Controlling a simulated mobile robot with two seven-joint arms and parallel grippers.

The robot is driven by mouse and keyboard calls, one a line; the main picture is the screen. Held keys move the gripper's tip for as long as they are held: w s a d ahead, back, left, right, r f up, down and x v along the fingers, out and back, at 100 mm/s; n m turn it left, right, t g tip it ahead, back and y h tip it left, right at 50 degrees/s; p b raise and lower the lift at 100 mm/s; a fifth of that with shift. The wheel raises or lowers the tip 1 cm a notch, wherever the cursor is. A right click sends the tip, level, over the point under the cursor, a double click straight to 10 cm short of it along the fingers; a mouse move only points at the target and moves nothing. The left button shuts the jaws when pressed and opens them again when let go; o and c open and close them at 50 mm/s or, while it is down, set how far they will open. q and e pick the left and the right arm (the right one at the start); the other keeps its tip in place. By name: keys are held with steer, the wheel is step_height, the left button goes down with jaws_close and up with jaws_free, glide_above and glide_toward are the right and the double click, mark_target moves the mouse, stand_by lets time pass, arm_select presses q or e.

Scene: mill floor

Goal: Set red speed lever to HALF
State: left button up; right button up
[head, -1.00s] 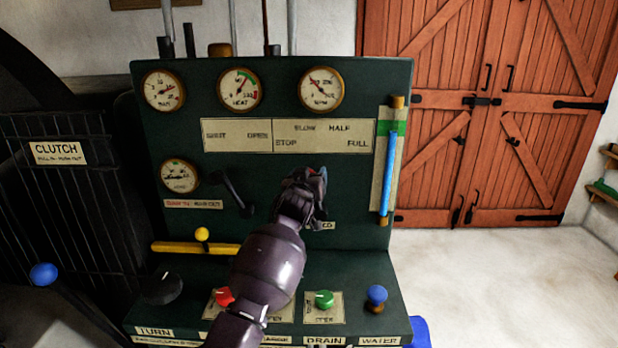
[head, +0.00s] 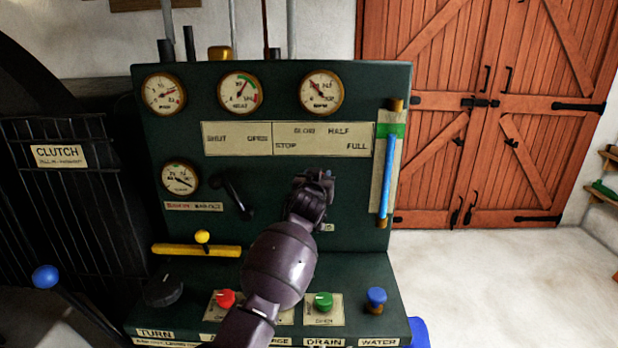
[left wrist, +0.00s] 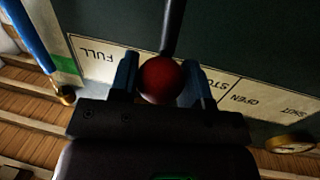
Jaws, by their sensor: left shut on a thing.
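The red speed lever's ball (left wrist: 162,80) sits between the two fingers of my left gripper (left wrist: 160,84) in the left wrist view. The gripper is shut on it, and the dark lever rod (left wrist: 172,28) runs up from the ball. In the head view my left gripper (head: 318,180) hides the ball. It is just below the speed plate (head: 322,140), which reads STOP, SLOW, HALF and FULL. The gripper stands roughly under the gap between SLOW and HALF, a little left of HALF. My right gripper is not in view.
A black lever (head: 232,192) stands left of my gripper, below SHUT and OPEN. A blue sight tube (head: 388,175) is at the right. Red (head: 226,298), green (head: 323,301) and blue (head: 376,297) knobs sit below on the console. A yellow bar (head: 190,250) crosses at left.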

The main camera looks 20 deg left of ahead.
arm_select(q)
steer(key=d+m, duration=0.1)
steer(key=d, duration=0.1)
steer(key=w+d+m, duration=0.1)
steer(key=d+m, duration=0.1)
steer(key=shift+f, duration=0.1)
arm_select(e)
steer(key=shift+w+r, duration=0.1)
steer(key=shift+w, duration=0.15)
arm_select(q)
steer(key=o, duration=1.3)
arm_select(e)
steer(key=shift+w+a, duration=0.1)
arm_select(q)
steer(key=shift+s+d+r+p, duration=0.15)
steer(key=shift+s+d, duration=0.1)
steer(key=shift+s, duration=1.5)
steer(key=shift+s+d+r+p, duration=0.15)
steer(key=shift+s+d, duration=0.1)
steer(key=shift+s, duration=1.55)
steer(key=shift+s+d+r+p, duration=0.15)
steer(key=shift+s+d, duration=0.1)
steer(key=shift+s, duration=1.5)
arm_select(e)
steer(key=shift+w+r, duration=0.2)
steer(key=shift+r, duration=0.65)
